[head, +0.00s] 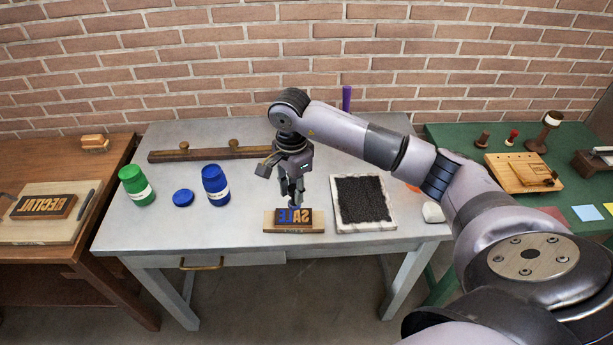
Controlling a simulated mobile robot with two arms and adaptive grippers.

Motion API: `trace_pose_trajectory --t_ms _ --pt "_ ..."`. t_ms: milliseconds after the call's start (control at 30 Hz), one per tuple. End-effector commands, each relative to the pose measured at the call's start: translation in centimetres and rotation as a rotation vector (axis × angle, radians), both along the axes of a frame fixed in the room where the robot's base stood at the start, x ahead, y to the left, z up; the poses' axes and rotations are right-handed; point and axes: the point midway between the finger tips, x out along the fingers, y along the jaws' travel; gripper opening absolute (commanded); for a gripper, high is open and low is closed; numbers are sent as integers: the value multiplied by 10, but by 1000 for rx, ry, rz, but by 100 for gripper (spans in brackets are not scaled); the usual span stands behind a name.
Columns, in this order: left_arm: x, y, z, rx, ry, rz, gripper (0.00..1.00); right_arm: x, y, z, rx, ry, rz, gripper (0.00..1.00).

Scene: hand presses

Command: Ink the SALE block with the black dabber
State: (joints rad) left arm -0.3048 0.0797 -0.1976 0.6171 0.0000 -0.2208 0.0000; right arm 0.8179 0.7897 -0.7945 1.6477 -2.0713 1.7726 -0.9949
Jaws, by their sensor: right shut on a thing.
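The SALE block (270,223) lies on the grey table, a wooden block with raised mirrored letters. The letters show partly orange and partly blue. My right gripper (293,194) points down just above the block's back edge. It is shut on a small dabber (293,204), mostly hidden by the fingers, with a bluish tint low down. I cannot tell whether it touches the letters, and no black shows on it. A slab with a black inked face (362,199) lies right of the block. My left gripper is not in view.
A green jar (137,187), a blue jar (215,185) and a blue lid (183,198) stand left on the grey table (230,232). A long wooden bar (185,155) lies behind. A whitish lump (433,212) lies at the right. The table's front left is clear.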

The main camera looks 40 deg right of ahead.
Motion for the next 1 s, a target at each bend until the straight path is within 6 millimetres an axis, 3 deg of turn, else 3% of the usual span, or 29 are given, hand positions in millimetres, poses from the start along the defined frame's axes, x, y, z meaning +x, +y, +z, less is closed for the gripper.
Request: trace_pose_trajectory --t_ms 100,233,800,1000 --pt "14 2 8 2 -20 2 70 7 -23 -11 1 3 -215 0" --pt "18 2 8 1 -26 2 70 10 -33 -19 1 0 -314 0" --pt "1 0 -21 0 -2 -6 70 9 -33 -65 1 0 -317 0" --pt "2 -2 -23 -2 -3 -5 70 10 -33 -70 1 -1 -317 0"
